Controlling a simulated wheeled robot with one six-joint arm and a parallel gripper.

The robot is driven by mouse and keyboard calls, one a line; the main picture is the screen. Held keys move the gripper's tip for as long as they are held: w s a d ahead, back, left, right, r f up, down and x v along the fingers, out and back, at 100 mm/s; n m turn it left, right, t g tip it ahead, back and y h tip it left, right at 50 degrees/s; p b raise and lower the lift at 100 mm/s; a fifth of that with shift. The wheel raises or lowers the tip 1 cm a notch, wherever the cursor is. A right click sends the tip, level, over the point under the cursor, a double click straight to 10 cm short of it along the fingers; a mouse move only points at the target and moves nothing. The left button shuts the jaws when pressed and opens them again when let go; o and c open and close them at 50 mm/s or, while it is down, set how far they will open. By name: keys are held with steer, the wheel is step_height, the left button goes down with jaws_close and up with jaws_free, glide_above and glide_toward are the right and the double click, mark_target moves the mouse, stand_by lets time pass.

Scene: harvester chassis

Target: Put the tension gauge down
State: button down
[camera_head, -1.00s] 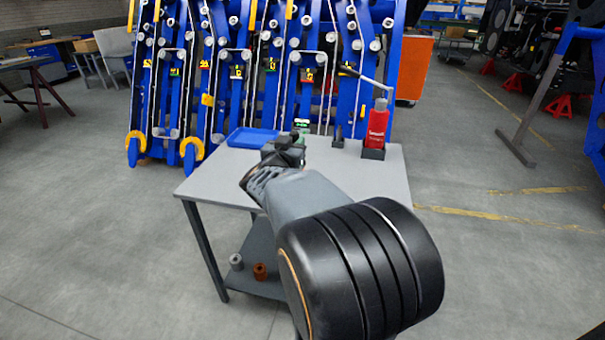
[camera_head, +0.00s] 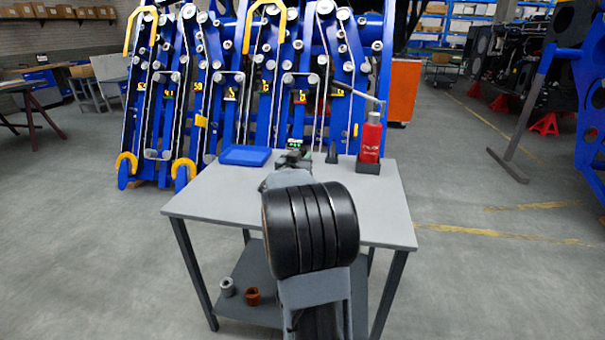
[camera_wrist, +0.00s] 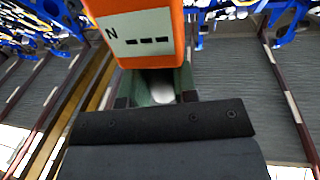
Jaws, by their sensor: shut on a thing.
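The tension gauge (camera_wrist: 145,35) shows close up in the wrist view, with an orange body and a pale face reading "N" and dashes. My gripper (camera_wrist: 155,92) is shut on its lower, greenish part. In the head view my gripper (camera_head: 291,160) is over the back half of the grey table (camera_head: 220,195), seen from behind. My wrist and arm hide most of the gauge there. I cannot tell whether the gauge touches the table top.
A blue tray (camera_head: 244,155) lies at the table's back left. A red bottle (camera_head: 370,140) stands in a dark holder at the back right, beside a small black stand (camera_head: 332,153). Blue harvester frames (camera_head: 270,75) rise behind. The table's front left is clear.

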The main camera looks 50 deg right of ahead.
steer(key=shift+w+d+f, duration=0.1)
steer(key=shift+d+f, duration=0.05)
steer(key=shift+f, duration=0.1)
steer(key=shift+w+d+f+b, duration=0.1)
steer(key=shift+f+b, duration=0.25)
steer(key=shift+f, duration=0.55)
steer(key=shift+w+d+f+b, duration=0.1)
steer(key=shift+f+b, duration=0.2)
steer(key=shift+f, duration=0.6)
steer(key=shift+f, duration=0.1)
